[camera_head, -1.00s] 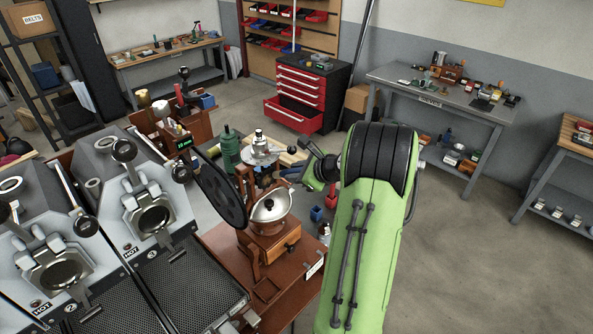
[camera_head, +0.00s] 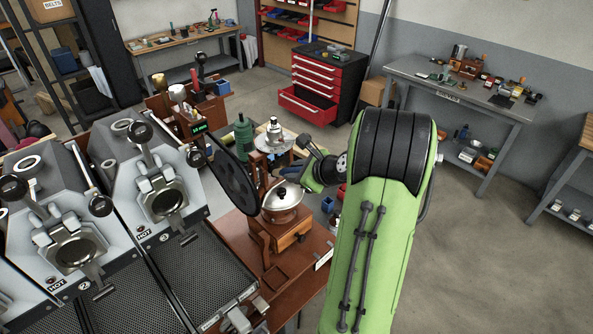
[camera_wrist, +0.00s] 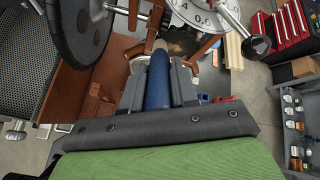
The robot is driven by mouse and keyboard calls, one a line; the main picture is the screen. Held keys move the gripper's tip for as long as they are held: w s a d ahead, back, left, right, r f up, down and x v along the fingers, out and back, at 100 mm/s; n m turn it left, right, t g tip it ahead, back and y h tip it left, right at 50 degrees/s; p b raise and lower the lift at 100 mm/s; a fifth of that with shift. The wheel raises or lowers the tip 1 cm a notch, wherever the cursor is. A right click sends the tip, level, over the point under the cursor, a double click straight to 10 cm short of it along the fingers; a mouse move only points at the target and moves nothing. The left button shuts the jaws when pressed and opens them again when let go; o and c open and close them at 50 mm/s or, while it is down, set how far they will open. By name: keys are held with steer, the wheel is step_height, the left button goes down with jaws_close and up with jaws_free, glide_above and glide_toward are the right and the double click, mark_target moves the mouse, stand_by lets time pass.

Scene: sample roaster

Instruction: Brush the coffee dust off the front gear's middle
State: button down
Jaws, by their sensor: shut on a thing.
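My gripper (camera_wrist: 158,85) is shut on a brush with a blue handle (camera_wrist: 158,82) in the wrist view. The brush points away from me, with its pale ferrule (camera_wrist: 160,46) past the fingertips and bristles hard to make out. A large dark wheel-like disc (camera_wrist: 70,28), perhaps the front gear, stands left of the brush, apart from it. It also shows in the head view (camera_head: 232,180), upright beside a wooden mill (camera_head: 285,238). My gripper (camera_head: 305,172) is right of the disc there, partly hidden by its own wrist. I cannot make out coffee dust.
A numbered dial (camera_wrist: 207,14) and a black knob (camera_wrist: 257,47) are close right of the brush. The mill has a metal dome (camera_head: 283,198). Roaster units (camera_head: 160,195) and a dark mesh tray (camera_head: 195,275) lie left. Open floor (camera_head: 480,260) is at right.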

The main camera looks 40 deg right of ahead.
steer(key=shift+s+b, duration=0.3)
steer(key=shift+s, duration=2.6)
steer(key=s, duration=0.3)
steer(key=shift+d, duration=0.1)
steer(key=shift+w, duration=0.15)
steer(key=shift+w+f+p, duration=0.15)
steer(key=shift+w+p, duration=0.2)
steer(key=shift+w, duration=1.5)
steer(key=shift+w+f+p, duration=0.1)
steer(key=shift+w+p, duration=0.25)
steer(key=shift+w, duration=1.5)
steer(key=shift+w, duration=0.7)
